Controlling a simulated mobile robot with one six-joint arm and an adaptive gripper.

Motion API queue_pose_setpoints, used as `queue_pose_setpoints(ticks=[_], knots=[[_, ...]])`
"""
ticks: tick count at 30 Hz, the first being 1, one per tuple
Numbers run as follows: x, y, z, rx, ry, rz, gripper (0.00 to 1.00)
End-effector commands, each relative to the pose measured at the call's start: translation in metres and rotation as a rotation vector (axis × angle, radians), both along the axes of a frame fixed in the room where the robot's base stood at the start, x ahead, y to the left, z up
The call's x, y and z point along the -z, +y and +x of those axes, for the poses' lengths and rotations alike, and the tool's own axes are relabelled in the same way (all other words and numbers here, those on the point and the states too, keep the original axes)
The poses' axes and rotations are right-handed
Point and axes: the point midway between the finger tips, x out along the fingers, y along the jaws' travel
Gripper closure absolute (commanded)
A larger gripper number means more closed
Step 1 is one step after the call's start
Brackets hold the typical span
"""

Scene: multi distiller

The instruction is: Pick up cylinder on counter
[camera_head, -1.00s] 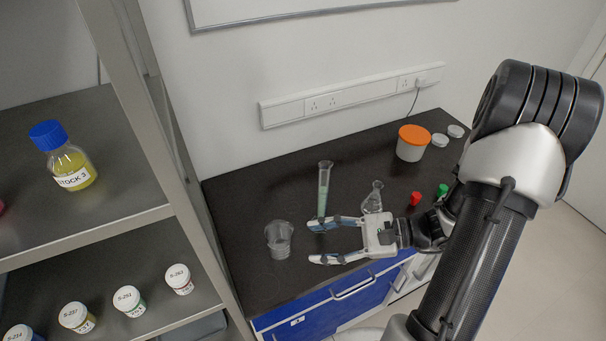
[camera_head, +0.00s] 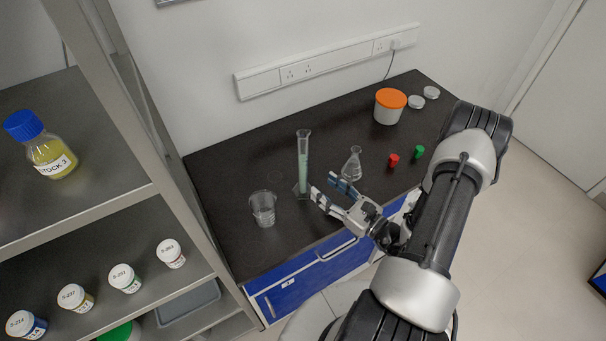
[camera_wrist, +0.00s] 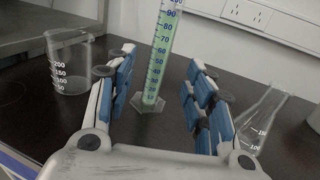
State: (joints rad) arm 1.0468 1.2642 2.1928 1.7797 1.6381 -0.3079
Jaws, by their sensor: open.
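The graduated cylinder (camera_head: 303,163) stands upright on the black counter (camera_head: 235,165), filled with pale green liquid. In the wrist view the cylinder (camera_wrist: 158,60) stands beyond the fingertips, in line with the gap between the open fingers, its base (camera_wrist: 149,104) on the counter. My gripper (camera_head: 324,190) is open and empty, just to the right of the cylinder and nearer the counter's front edge. In the wrist view my gripper (camera_wrist: 152,78) has blue-padded fingers on both sides of the gap. I see no contact with the cylinder.
A glass beaker (camera_head: 263,208) stands left of the cylinder, and a conical flask (camera_head: 351,165) stands right. Red (camera_head: 394,160) and green (camera_head: 419,152) stoppers and an orange-lidded tub (camera_head: 389,106) are farther right. A metal shelf (camera_head: 150,130) rises at the left.

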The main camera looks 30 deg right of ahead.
Motion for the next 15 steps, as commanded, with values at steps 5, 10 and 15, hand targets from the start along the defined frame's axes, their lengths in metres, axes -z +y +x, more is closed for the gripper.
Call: queue_pose_setpoints(ticks=[5, 10, 15], knots=[[0.000, 0.010, 0.030, -0.004, -0.001, -0.002, 0.52], [-0.001, 0.013, 0.041, -0.002, -0.002, -0.002, 0.52], [-0.005, 0.019, 0.060, -0.005, -0.003, -0.003, 0.52]])
